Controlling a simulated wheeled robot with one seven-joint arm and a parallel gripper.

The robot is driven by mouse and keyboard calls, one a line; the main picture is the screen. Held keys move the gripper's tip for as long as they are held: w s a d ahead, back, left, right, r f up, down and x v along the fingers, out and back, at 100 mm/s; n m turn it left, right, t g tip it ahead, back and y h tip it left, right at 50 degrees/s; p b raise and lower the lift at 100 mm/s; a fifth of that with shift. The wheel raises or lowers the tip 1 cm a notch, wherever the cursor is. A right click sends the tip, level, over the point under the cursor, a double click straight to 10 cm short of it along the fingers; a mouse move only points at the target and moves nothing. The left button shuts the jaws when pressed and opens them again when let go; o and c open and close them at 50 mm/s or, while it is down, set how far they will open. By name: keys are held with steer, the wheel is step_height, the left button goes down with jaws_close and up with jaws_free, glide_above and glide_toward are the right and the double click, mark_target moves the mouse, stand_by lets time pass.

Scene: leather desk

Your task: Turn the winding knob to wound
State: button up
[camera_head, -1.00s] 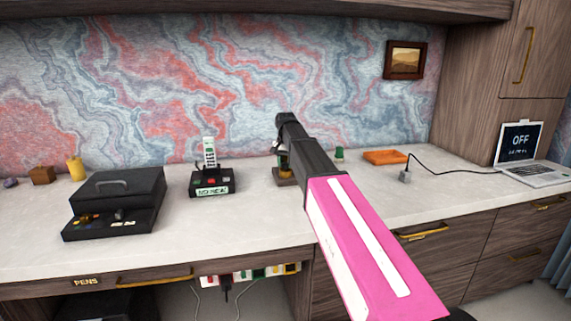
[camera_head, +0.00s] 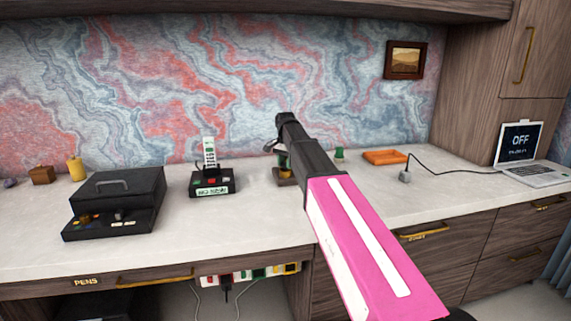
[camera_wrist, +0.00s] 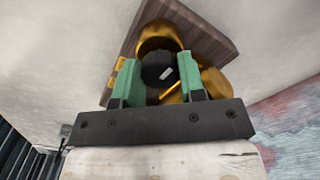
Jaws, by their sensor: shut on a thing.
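In the wrist view, a black round winding knob (camera_wrist: 158,70) with a short white mark sits in a brass-coloured device (camera_wrist: 158,38) on a wooden base (camera_wrist: 205,38). The green fingers of my gripper (camera_wrist: 157,62) stand on either side of the knob, shut on it. The white mark lies at a slant. In the head view, the wooden base (camera_head: 286,183) stands on the desk, and my arm hides most of the device and the knob.
A phone on a black dock (camera_head: 212,188) and a black box (camera_head: 115,203) stand to the left. An orange tray (camera_head: 385,158), a small grey block with a cable (camera_head: 404,176) and a laptop (camera_head: 530,172) are to the right. The desk front is clear.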

steer(key=o, duration=0.7)
steer(key=shift+c, duration=0.2)
step_height(320, 180, up, 11)
